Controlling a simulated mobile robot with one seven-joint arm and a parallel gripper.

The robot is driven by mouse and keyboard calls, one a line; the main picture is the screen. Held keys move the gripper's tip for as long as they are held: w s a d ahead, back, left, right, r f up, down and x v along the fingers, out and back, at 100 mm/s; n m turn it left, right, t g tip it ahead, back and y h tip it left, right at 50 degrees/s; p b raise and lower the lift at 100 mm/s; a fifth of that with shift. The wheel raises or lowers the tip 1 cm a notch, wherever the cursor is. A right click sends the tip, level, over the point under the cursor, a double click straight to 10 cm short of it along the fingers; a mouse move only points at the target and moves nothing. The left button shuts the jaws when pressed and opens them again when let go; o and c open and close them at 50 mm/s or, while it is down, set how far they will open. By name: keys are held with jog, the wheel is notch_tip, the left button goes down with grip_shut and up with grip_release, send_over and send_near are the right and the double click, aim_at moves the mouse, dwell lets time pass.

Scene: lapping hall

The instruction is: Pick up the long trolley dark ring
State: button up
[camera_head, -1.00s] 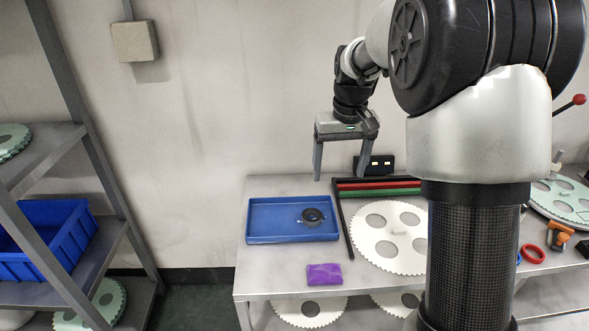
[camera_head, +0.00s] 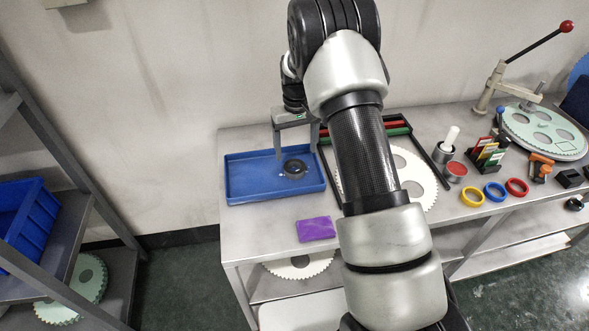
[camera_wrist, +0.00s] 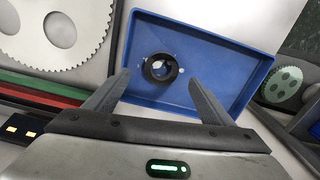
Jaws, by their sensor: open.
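A dark ring (camera_head: 294,174) lies in the blue tray (camera_head: 250,182) on the metal table, right of the tray's middle. It also shows in the wrist view (camera_wrist: 175,70), with a pale centre and small light bits at its sides. My gripper (camera_head: 296,149) is open and empty, above the tray's back part. In the wrist view my two fingers (camera_wrist: 158,78) point toward the ring, one to each side of it in the picture. A gap between fingers and ring seems to remain; its size is hard to judge.
A purple block (camera_head: 316,229) lies in front of the tray. A black frame with red and green bars (camera_head: 396,128) and a large pale toothed disc (camera_head: 425,180) are right of it. Yellow (camera_head: 472,196), blue (camera_head: 495,191) and red (camera_head: 517,187) rings lie farther right. A shelf (camera_head: 90,230) stands left.

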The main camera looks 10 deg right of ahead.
aim_at(295, 164)
jog(key=shift+s+a+f, duration=0.1)
jog(key=shift+a+f, duration=0.05)
jog(key=shift+f, duration=3.45)
jog(key=shift+c, duration=0.4)
jog(key=c, duration=1.2)
jog(key=shift+o, duration=0.2)
jog(key=shift+r, duration=0.1)
